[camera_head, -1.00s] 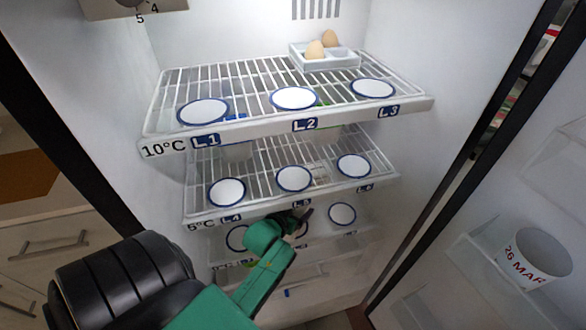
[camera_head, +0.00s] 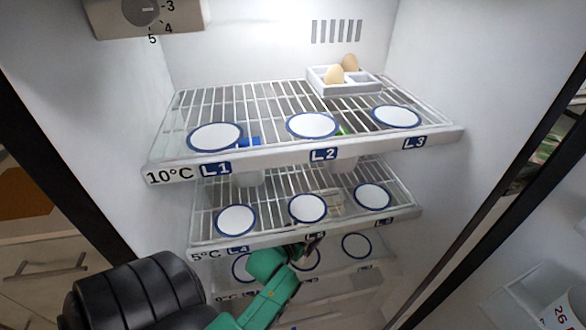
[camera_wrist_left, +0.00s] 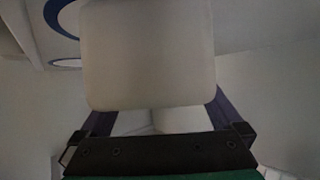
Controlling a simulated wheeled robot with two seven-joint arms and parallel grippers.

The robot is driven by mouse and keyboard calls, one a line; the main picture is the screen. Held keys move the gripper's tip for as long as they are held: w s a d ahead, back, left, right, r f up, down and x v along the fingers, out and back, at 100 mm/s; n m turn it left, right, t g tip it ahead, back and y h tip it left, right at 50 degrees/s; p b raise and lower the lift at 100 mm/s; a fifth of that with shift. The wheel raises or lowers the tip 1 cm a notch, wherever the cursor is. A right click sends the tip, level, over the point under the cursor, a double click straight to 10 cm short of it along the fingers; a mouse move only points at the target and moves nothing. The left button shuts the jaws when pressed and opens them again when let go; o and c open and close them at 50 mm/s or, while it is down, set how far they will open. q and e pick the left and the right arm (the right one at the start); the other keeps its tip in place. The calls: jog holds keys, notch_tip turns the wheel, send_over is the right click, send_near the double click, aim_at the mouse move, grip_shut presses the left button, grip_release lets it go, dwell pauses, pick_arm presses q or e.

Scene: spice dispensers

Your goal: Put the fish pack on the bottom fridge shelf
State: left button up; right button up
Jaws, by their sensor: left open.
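My left arm reaches into the fridge in the head view. Its dark left gripper (camera_head: 312,243) is small and partly hidden at the front of the bottom shelf (camera_head: 335,272), just under the middle shelf's edge. In the left wrist view the left gripper (camera_wrist_left: 160,118) is open, with its fingers spread on either side. A plain pale slab with rounded corners (camera_wrist_left: 150,50) stands between and beyond the fingers. I cannot tell from its blank face whether it is the fish pack. No clearly recognisable fish pack shows in the head view. My right gripper is not in view.
The top shelf (camera_head: 303,152) carries round white markers and an egg tray (camera_head: 343,88). The middle shelf (camera_head: 295,239) has more markers, with containers behind. The bottom shelf's marker on the right (camera_head: 356,246) looks clear. A door bin (camera_head: 530,300) is at the lower right.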

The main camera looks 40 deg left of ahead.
pick_arm(q)
jog(key=s, duration=0.3)
jog(key=s+d, duration=0.1)
jog(key=s, duration=0.3)
jog(key=s+d, duration=0.1)
jog(key=s, duration=0.3)
jog(key=shift+s+d+r+p, duration=0.1)
jog(key=shift+s+p, duration=0.2)
jog(key=shift+s, duration=0.2)
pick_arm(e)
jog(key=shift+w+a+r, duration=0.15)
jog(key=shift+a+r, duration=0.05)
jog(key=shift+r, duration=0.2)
